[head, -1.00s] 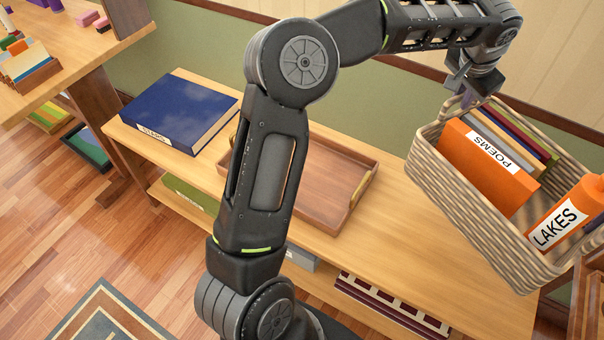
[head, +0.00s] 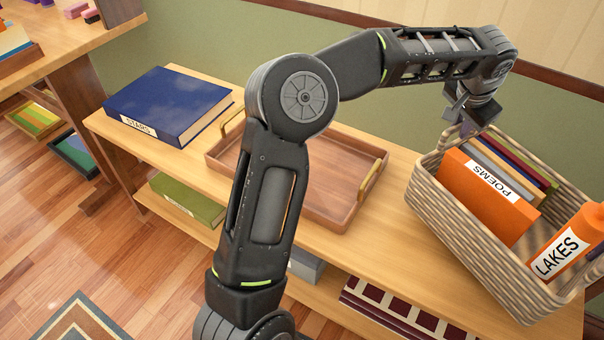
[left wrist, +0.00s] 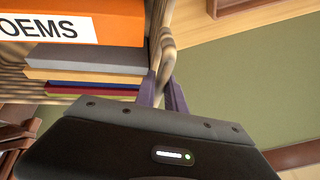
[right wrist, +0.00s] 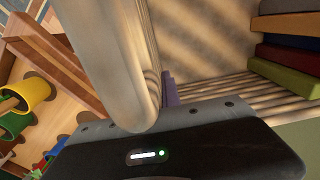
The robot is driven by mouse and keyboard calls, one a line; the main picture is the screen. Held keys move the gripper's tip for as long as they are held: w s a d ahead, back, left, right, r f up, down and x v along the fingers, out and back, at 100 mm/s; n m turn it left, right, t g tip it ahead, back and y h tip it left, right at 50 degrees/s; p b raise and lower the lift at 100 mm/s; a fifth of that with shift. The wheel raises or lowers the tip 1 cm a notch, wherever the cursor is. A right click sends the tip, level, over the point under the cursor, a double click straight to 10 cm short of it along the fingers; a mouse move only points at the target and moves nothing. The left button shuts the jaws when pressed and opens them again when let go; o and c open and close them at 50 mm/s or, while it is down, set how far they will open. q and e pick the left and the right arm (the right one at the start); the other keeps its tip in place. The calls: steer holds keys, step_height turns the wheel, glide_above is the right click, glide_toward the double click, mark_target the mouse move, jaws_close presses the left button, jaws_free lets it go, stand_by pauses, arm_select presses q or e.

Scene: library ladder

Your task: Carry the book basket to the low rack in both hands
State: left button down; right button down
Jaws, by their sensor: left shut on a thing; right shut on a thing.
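The woven book basket (head: 470,235) is at the right of the head view, slightly tilted in the picture. My right gripper (right wrist: 167,90) is shut on the opposite handle in the right wrist view, outside the head view. A low two-tier wooden rack (head: 375,250) lies behind and below the basket; contact between them cannot be told.
On the rack's top are a blue book (head: 170,100) and a brown tray (head: 335,180) with gold handles. A green book (head: 188,200) and a dark red patterned item (head: 390,315) lie on its lower shelf. A wooden table (head: 45,60) stands at left.

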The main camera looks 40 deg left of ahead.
mark_target(454, 143)
arm_select(q)
steer(key=shift+f+b, duration=0.3)
steer(key=shift+f, duration=0.1)
arm_select(e)
steer(key=shift+f, duration=0.45)
arm_select(q)
steer(key=shift+f, duration=0.15)
arm_select(e)
steer(key=shift+f, duration=0.15)
